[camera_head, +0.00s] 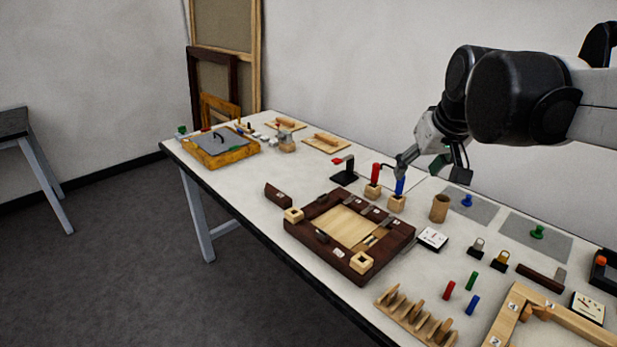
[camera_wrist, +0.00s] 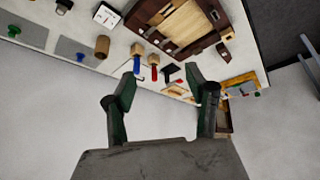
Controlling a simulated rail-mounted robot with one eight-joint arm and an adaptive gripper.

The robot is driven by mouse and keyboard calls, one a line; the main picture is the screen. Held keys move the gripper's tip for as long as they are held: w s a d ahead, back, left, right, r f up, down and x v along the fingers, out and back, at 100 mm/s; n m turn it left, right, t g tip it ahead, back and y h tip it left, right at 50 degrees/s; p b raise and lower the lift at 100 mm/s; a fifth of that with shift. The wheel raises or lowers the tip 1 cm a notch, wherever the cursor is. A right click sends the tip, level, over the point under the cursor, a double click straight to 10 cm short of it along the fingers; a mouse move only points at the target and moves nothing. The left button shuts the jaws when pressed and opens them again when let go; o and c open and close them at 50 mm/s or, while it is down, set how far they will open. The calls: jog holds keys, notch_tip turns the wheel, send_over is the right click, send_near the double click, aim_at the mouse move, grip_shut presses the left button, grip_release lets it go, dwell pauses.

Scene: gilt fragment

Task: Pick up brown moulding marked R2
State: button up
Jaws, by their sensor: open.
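A short loose brown moulding (camera_head: 277,196) with a small white label lies left of the dark brown frame (camera_head: 300,238); it also shows in the wrist view (camera_wrist: 223,50). A longer dark brown piece (camera_head: 540,278) lies at the right of the table. Labels are too small to read, so I cannot tell which piece is R2. My gripper (camera_head: 432,170) is open and empty above the back of the table, near the blue-handled tool (camera_head: 399,186). In the wrist view my gripper (camera_wrist: 160,88) has both fingers spread, with nothing between them.
A red-handled tool (camera_head: 375,174) and a brown cup (camera_head: 439,208) stand behind the frame. A slotted wooden rack (camera_head: 412,318) and a pale corner frame (camera_head: 510,318) lie at the front right. The table's left middle is mostly clear.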

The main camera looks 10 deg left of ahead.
jog(key=w+a+n, duration=0.1)
jog(key=w+a, duration=0.6)
jog(key=w, duration=0.1)
jog(key=n+g+y+b, duration=0.2)
jog(key=n+g, duration=0.1)
jog(key=n, duration=0.3)
send_over(277, 193)
jog(key=s+d, duration=0.3)
jog(key=d, duration=0.1)
notch_tip(277, 193, down, 19)
jog(key=x, duration=1.2)
jog(key=shift+w+f+p, duration=0.15)
jog(key=shift+f+p, duration=0.25)
jog(key=shift+a+f, duration=0.2)
jog(key=shift+f, duration=0.2)
jog(key=shift+f, duration=0.2)
jog(key=shift+b, duration=0.3)
jog(key=shift+c, duration=0.4)
jog(key=c, duration=1.2)
